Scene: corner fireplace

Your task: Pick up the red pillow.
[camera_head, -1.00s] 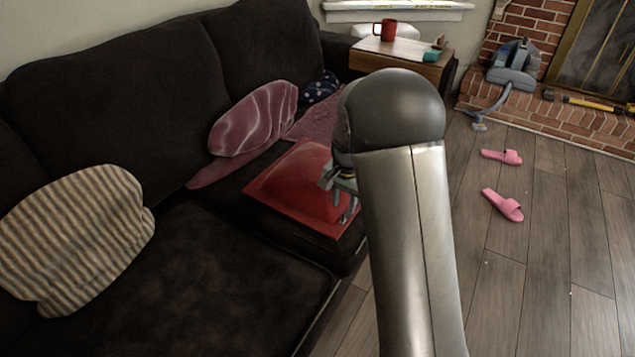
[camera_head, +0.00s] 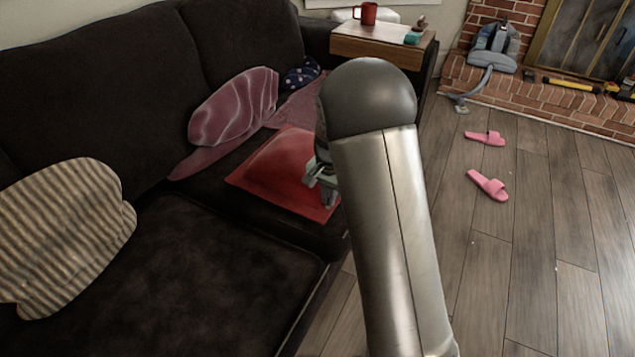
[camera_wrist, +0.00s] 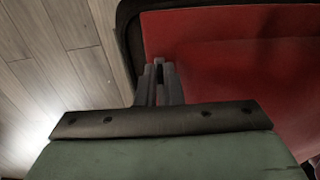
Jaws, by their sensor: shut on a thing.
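The red pillow (camera_head: 280,170) lies on the right-hand seat of the dark sofa, near the seat's front edge. It fills the right part of the wrist view (camera_wrist: 235,70). My gripper (camera_head: 326,188) is at the pillow's right edge, partly hidden behind my arm in the head view. In the wrist view my gripper's fingers (camera_wrist: 158,80) are close together at the pillow's edge, shut on it. The exact bit of fabric between the fingertips is too small to make out. The pillow still appears to rest on the seat.
A pink patterned pillow (camera_head: 233,107), a blue dotted pillow (camera_head: 302,74) and a striped pillow (camera_head: 62,235) are on the sofa (camera_head: 225,270). A wooden side table (camera_head: 380,45) holds a red mug (camera_head: 369,13). Pink slippers (camera_head: 488,185) lie on open floor.

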